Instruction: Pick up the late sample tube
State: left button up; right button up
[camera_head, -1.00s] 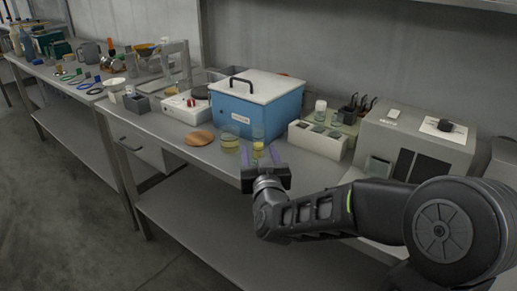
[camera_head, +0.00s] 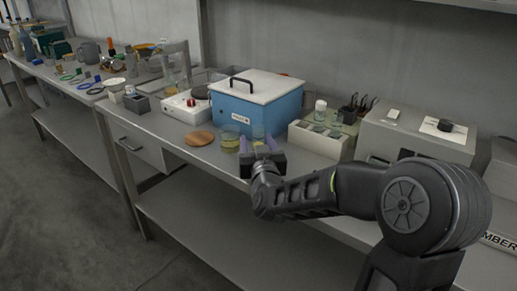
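A small clear vessel with yellow liquid (camera_head: 259,134) stands on the bench in front of the blue box, its lower part hidden by my gripper. A wider glass beaker with yellowish liquid (camera_head: 229,141) stands just left of it. My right gripper (camera_head: 258,143) is at the small vessel, its purple-tipped fingers apart on either side of it. I cannot tell whether they touch it. No label is readable, so I cannot tell whether this is the late sample tube. My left gripper is not in view.
A blue box with a white lid (camera_head: 256,99) stands right behind the vessels. A wooden disc (camera_head: 199,138) lies to the left. A pale rack (camera_head: 318,139) and a grey instrument (camera_head: 415,140) stand to the right. The bench's front edge is close below the gripper.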

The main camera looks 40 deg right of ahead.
grip_shut()
dwell(0.6)
